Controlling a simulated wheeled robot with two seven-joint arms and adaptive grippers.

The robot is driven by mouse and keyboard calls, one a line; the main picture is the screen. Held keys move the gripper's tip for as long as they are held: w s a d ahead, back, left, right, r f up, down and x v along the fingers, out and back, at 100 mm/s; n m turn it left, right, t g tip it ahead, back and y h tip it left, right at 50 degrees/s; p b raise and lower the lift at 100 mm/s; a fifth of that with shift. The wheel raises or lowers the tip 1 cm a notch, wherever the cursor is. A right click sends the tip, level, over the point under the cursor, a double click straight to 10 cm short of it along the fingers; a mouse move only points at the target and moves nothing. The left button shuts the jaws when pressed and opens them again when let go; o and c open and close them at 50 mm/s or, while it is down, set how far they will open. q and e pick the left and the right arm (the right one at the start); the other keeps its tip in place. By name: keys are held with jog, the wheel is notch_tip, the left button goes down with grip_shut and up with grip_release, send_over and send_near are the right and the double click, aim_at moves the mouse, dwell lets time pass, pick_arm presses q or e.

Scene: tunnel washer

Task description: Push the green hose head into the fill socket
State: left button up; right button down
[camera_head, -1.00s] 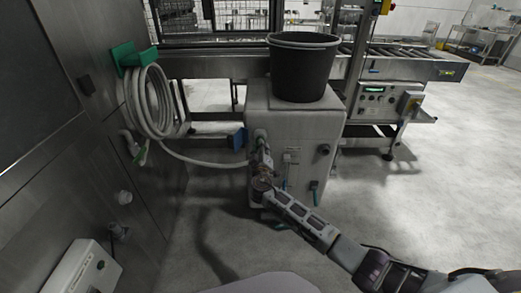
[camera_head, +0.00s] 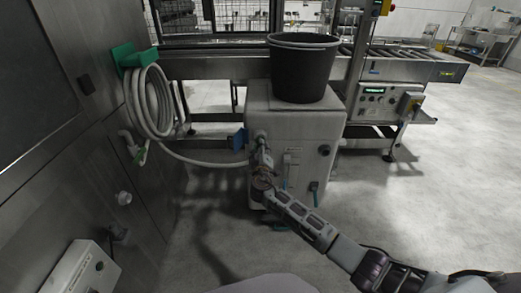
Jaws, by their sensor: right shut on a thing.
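A pale box-shaped unit (camera_head: 300,122) stands ahead, with several fittings on its front. A round grey fitting (camera_head: 260,135) sits at the upper left of that front; it looks like the fill socket. My right gripper (camera_head: 262,156) is just below it, close against the front, and is shut on the end of the white hose (camera_head: 205,163). The green hose head is mostly hidden by the gripper, so I cannot tell whether it touches the socket. My left gripper is not in view.
The hose runs from a coil (camera_head: 150,103) on a green hanger (camera_head: 133,57) on the steel wall at left. A black bucket (camera_head: 303,68) stands on the unit. A roller conveyor (camera_head: 420,67) and control box (camera_head: 376,99) are behind. The floor at right is clear.

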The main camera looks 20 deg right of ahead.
dwell(0.4)
jog(key=c, duration=1.1)
grip_release()
jog(key=shift+s, duration=0.15)
jog(key=shift+v, duration=5.85)
jog(key=shift+r, duration=0.1)
notch_tip(320, 180, up, 9)
jog(key=p, duration=0.9)
jog(key=shift+r+p, duration=0.4)
jog(key=shift+p, duration=0.15)
